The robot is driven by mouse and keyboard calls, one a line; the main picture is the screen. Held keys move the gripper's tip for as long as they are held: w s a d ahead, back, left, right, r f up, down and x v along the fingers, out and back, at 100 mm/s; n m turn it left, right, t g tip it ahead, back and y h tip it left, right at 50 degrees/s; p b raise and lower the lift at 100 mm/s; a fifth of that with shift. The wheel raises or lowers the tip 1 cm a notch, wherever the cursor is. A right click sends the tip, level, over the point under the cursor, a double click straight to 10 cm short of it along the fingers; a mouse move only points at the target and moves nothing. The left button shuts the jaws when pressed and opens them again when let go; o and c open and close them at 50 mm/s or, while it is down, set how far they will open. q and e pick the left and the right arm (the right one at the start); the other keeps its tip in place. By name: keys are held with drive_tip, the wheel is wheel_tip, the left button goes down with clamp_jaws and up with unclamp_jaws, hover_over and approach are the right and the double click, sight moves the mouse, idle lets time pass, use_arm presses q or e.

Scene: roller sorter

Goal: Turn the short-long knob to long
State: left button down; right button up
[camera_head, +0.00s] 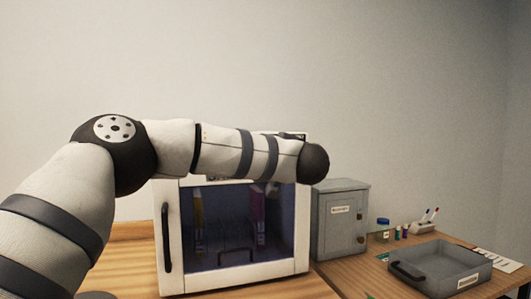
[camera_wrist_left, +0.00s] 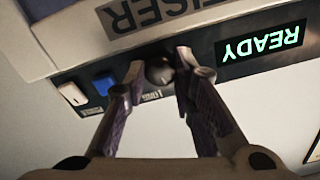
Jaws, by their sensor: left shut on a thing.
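The short-long knob (camera_wrist_left: 158,72) is a small dark grey round knob on the dark control strip of the white machine (camera_head: 172,265). In the left wrist view, my left gripper (camera_wrist_left: 162,63) has its two fingers on either side of the knob, shut on it. A small label beside the knob is partly covered by a finger, and the knob's setting cannot be read. In the head view my left arm crosses in front of the machine's top and hides the knob and gripper. My right gripper is not in view.
Beside the knob are a blue button (camera_wrist_left: 104,84), a white button (camera_wrist_left: 72,94) and a display (camera_wrist_left: 262,43) reading READY, upside down in the left wrist view. A grey cabinet (camera_head: 340,222) and a grey tray (camera_head: 440,285) stand to the machine's right.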

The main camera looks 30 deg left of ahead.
use_arm(q)
drive_tip(key=shift+m, duration=4.1)
drive_tip(key=c, duration=1.3)
unclamp_jaws()
drive_tip(key=shift+c, duration=0.2)
drive_tip(key=v, duration=0.8)
drive_tip(key=shift+s, duration=0.1)
